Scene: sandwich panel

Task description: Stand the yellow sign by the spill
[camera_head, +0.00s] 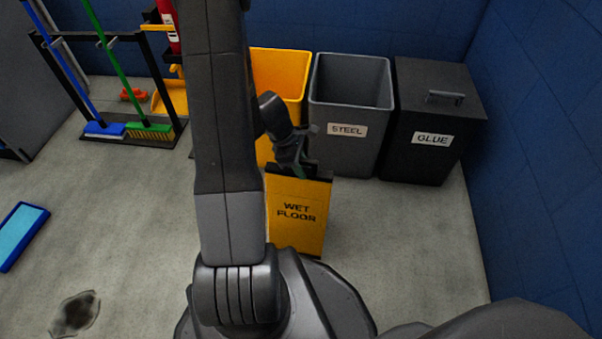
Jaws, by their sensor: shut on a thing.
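The yellow sign (298,226) reads "WET FLOOR" and is upright in front of the bins, right of my arm. My gripper (301,171) is at its dark top edge and shut on it. Part of the sign's left side and its lower end are close to or behind my arm; I cannot tell whether it touches the floor. The spill (75,313) is a dark wet patch on the grey floor at the bottom left, well apart from the sign.
Behind the sign stand a yellow bin (280,62), a grey bin labelled STEEL (345,130) and a lidded black bin labelled GLUE (432,140). A broom rack (160,150) stands at the back left. A blue tray-like thing (20,233) lies at left. Floor between is clear.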

